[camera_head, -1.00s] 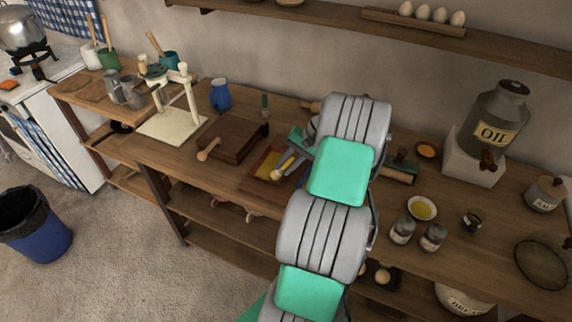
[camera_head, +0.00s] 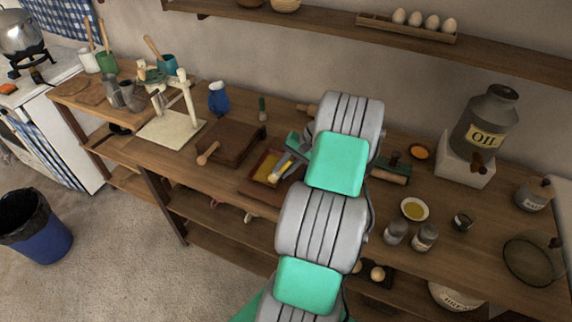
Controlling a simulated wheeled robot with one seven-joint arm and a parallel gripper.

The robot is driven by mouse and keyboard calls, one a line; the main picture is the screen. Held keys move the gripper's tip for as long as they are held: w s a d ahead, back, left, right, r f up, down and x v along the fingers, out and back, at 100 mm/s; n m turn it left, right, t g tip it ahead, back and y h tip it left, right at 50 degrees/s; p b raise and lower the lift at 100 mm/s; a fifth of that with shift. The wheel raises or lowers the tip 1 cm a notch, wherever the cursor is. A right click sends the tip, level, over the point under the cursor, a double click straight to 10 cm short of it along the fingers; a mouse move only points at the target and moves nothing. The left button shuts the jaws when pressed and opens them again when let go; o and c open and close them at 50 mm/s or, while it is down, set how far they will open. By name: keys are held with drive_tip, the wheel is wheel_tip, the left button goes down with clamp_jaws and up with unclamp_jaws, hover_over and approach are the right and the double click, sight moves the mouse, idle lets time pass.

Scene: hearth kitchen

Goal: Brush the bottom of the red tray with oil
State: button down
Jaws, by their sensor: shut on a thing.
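The tray (camera_head: 258,160) lies on the worktop at mid-picture, in or on a brown wooden piece. Its visible bottom looks mostly yellow, with a reddish edge. My gripper (camera_head: 287,165) is over the tray's right side, shut on a brush. The pale tip of the brush (camera_head: 272,178) points down and left at the tray bottom and seems to touch it. My arm hides the tray's far right side and part of the gripper. A small white bowl of yellow oil (camera_head: 414,217) stands to the right.
An oil can (camera_head: 486,125) stands on a white block at the right, with two jars (camera_head: 410,236) nearer. A white stand (camera_head: 170,128) and a blue jug (camera_head: 218,98) are further left.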

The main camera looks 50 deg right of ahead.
drive_tip(key=shift+r+p, duration=0.1)
drive_tip(key=shift+p, duration=0.3)
drive_tip(key=shift+w+d+p, duration=0.15)
drive_tip(key=shift+d+p, duration=0.35)
drive_tip(key=shift+w+d+p, duration=0.2)
drive_tip(key=shift+d+p, duration=0.1)
drive_tip(key=shift+d, duration=0.2)
drive_tip(key=shift+w+d+p, duration=0.2)
drive_tip(key=shift+d+p, duration=0.05)
drive_tip(key=shift+d, duration=0.25)
drive_tip(key=shift+r+p, duration=0.35)
drive_tip(key=shift+r, duration=2.6)
drive_tip(key=shift+r, duration=1.5)
